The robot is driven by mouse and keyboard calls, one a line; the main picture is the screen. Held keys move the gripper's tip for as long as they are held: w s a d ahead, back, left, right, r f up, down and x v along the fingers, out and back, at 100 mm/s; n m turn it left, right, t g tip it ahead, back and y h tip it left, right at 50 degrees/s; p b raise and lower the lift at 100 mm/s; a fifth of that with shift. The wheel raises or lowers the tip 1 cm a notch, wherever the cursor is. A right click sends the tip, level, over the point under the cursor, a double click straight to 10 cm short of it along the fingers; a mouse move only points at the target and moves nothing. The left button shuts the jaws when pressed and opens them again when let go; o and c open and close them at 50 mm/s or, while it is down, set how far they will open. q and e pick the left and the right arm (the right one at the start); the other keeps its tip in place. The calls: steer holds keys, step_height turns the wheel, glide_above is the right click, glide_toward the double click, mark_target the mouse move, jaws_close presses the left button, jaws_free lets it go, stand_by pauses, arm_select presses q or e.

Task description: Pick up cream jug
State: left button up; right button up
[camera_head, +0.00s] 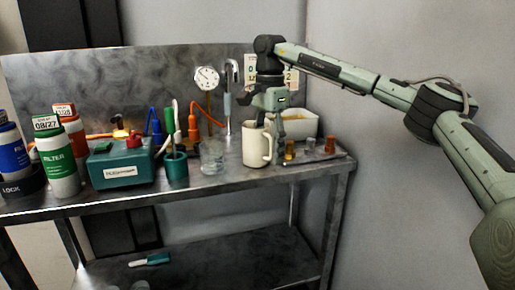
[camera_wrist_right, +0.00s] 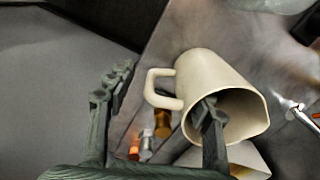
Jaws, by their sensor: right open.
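The cream jug (camera_head: 255,148) stands upright near the right end of the steel bench, its handle on the right. In the right wrist view the jug (camera_wrist_right: 208,72) shows its open mouth and its handle. My right gripper (camera_head: 279,122) is above the jug, pointing down, at the handle side. In the wrist view its fingers (camera_wrist_right: 163,95) are apart. One finger overlaps the jug's mouth and the other is beyond the handle; whether either touches is unclear. My left gripper is out of view.
A glass (camera_head: 212,157) stands left of the jug. A white bin (camera_head: 303,124) is behind right, with small brass and copper fittings (camera_head: 330,144) in front. A teal box (camera_head: 121,166) and filter canisters (camera_head: 57,165) stand farther left. A wall closes the right side.

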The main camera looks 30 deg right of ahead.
steer(key=shift+f, duration=1.1)
jaws_close()
